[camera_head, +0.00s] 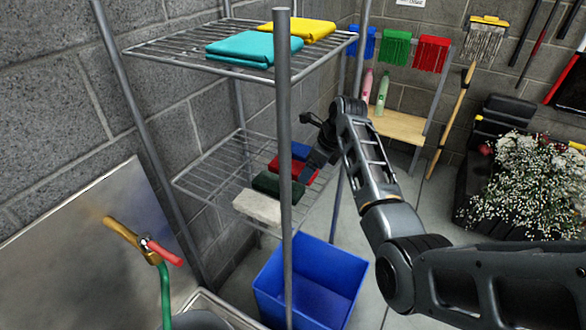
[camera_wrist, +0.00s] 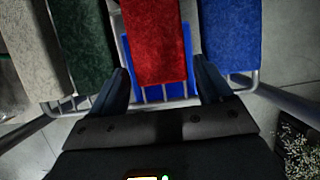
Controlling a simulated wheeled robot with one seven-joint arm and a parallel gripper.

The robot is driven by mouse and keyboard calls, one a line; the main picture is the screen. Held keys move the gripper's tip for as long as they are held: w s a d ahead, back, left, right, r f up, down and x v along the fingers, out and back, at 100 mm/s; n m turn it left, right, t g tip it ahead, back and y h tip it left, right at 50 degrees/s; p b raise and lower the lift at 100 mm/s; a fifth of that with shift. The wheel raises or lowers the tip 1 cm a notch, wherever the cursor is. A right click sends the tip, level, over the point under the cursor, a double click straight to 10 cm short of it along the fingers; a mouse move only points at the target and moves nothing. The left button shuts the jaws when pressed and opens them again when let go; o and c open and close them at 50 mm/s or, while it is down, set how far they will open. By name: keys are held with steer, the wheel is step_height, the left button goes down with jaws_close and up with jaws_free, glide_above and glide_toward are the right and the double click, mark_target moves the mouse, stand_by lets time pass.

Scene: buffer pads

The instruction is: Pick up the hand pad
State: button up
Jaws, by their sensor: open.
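Several coloured hand pads lie side by side on the lower wire shelf (camera_head: 205,178): a white pad (camera_head: 257,207), a dark green pad (camera_head: 272,184), a red pad (camera_head: 302,173) and a blue pad (camera_head: 301,151). My gripper (camera_head: 313,165) is at the shelf's right side, by the red pad. In the wrist view my gripper (camera_wrist: 163,80) is open, and the red pad (camera_wrist: 154,42) runs between its two fingers. The green pad (camera_wrist: 76,45) and white pad (camera_wrist: 30,45) are to the left, the blue pad (camera_wrist: 231,35) to the right. I cannot tell whether the fingers are beside or above the red pad.
A shelf post (camera_head: 284,110) stands in front of the pads. The upper shelf (camera_head: 165,53) holds folded turquoise (camera_head: 252,48) and yellow (camera_head: 303,30) cloths. A blue bin (camera_head: 312,285) stands below. A sink with a green hose (camera_head: 165,290) is at left.

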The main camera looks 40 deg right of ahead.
steer(key=shift+w+a+f, duration=0.1)
steer(key=shift+w+f, duration=0.1)
steer(key=shift+f, duration=0.25)
steer(key=c, duration=0.8)
steer(key=shift+c, duration=0.2)
steer(key=shift+r, duration=0.15)
